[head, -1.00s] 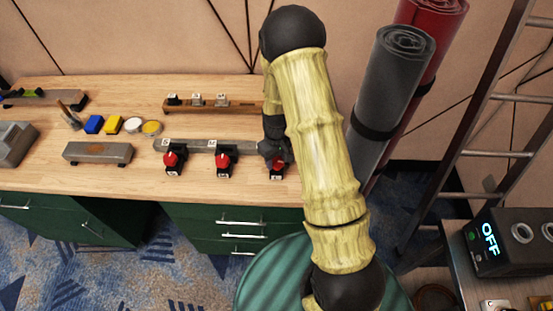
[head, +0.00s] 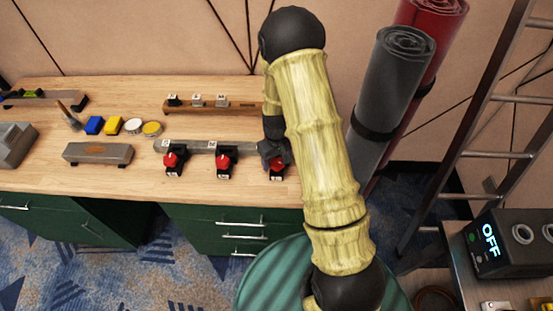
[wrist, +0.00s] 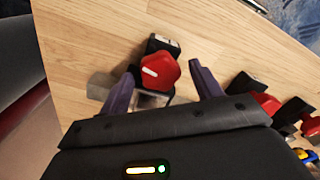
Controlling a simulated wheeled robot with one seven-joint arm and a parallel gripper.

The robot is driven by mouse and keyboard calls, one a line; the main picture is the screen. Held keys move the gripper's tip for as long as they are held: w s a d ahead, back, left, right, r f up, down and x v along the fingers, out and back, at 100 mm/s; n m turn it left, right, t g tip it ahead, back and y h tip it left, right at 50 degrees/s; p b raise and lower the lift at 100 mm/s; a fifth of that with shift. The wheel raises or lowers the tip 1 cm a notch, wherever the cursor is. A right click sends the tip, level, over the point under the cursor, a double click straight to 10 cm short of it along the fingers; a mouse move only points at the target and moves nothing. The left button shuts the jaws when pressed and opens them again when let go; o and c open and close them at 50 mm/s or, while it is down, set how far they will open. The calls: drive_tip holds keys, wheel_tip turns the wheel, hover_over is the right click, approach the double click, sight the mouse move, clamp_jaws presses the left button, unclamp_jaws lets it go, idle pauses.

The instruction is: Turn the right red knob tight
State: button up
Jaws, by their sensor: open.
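The right red knob (head: 277,163) sits on a dark mount at the right end of a grey bar on the workbench, partly hidden by my gripper (head: 272,149). In the wrist view the red knob (wrist: 158,71) has a white pointer line and lies between the two purple fingers of my gripper (wrist: 161,70). The fingers are spread, with a visible gap on each side of the knob. The middle red knob (head: 222,161) and the left red knob (head: 170,160) stand on the same bar to the left.
A wooden rail (head: 215,104) with small labelled blocks lies behind the knobs. A grey block (head: 98,153) and blue and yellow pieces are farther left. Rolled mats (head: 388,85) and a ladder (head: 490,120) stand right of the bench. The bench front edge is clear.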

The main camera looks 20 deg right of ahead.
sight(277, 162)
drive_tip(key=shift+r, duration=0.15)
wheel_tip(277, 162, up, 17)
drive_tip(key=b, duration=0.1)
drive_tip(key=shift+b, duration=0.35)
drive_tip(key=shift+s+r, duration=0.1)
idle(0.4)
drive_tip(key=s+r+m+t, duration=0.1)
drive_tip(key=s+m+t, duration=0.1)
drive_tip(key=s, duration=1.3)
drive_tip(key=shift+r+m+t, duration=0.2)
drive_tip(key=shift+m+t, duration=0.1)
drive_tip(key=shift+m, duration=0.3)
drive_tip(key=shift+a, duration=0.1)
